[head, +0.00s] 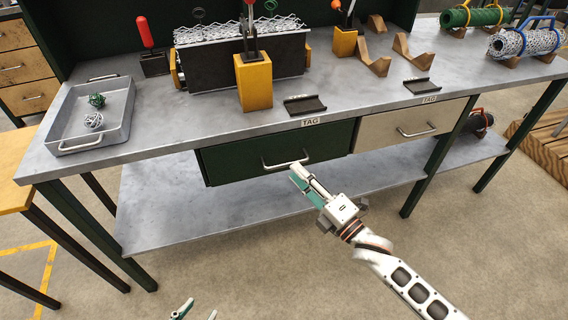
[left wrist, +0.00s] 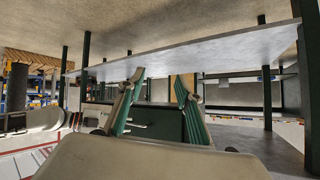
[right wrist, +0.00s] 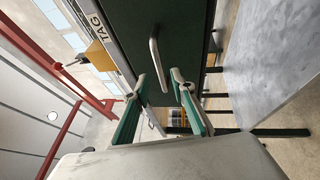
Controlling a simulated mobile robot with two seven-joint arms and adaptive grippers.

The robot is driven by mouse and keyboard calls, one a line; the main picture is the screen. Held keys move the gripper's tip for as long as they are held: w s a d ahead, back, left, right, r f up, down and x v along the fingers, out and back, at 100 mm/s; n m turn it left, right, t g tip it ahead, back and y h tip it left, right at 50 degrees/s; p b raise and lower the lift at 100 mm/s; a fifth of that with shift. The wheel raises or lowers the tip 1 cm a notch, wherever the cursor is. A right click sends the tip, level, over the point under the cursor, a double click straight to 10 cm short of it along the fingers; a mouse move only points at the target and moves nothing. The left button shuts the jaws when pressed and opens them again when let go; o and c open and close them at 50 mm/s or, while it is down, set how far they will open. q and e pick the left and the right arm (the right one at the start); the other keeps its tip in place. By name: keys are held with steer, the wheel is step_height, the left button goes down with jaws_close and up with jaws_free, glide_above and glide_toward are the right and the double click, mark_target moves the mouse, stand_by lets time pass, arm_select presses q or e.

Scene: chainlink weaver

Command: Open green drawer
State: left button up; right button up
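The green drawer (head: 240,160) sits under the grey workbench top on the left, with its front looking flush and closed. Its silver bar handle (head: 287,163) runs across the front. My right gripper (head: 299,172) is at the right end of this handle. In the right wrist view the handle (right wrist: 155,55) lies just ahead of and between the open fingertips (right wrist: 159,78); I cannot tell whether they touch it. My left gripper (head: 196,311) is open and empty, low at the bottom edge of the head view, away from the drawer; its fingers (left wrist: 160,82) stand wide apart.
A white drawer (head: 400,127) is to the right of the green one. A lower shelf (head: 170,205) runs beneath both. A grey tray (head: 125,120), black fixture and yellow block (head: 254,85) stand on the bench top. The floor in front is clear.

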mark_target(288, 164)
steer(key=shift+b+x, duration=0.3)
steer(key=shift+x, duration=2.25)
steer(key=shift+f, duration=0.1)
jaws_close()
